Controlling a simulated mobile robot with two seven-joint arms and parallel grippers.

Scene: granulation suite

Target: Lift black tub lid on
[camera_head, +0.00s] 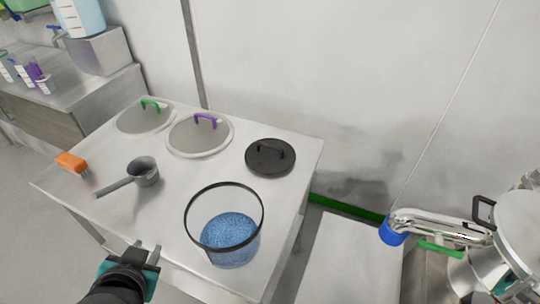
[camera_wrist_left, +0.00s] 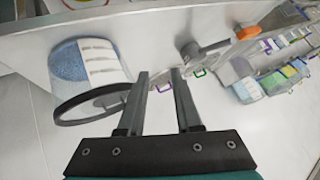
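The black lid (camera_head: 270,157), round with a raised handle, lies flat at the right rear of the white table. The clear tub (camera_head: 224,226) with a black rim stands uncovered near the table's front right, with blue granules in it. My left gripper (camera_head: 147,256) is at the front edge of the table, left of the tub and well away from the lid. In the left wrist view the fingers (camera_wrist_left: 161,75) are apart with nothing between them. The tub (camera_wrist_left: 88,70) shows there to the left of the fingers. My right gripper is not in view.
Lids with a green handle (camera_head: 145,117) and a purple handle (camera_head: 200,134) lie left of the black lid. A grey scoop (camera_head: 142,173) and an orange-handled brush (camera_head: 71,162) lie at the table's left. Steel equipment (camera_head: 440,225) stands at the right.

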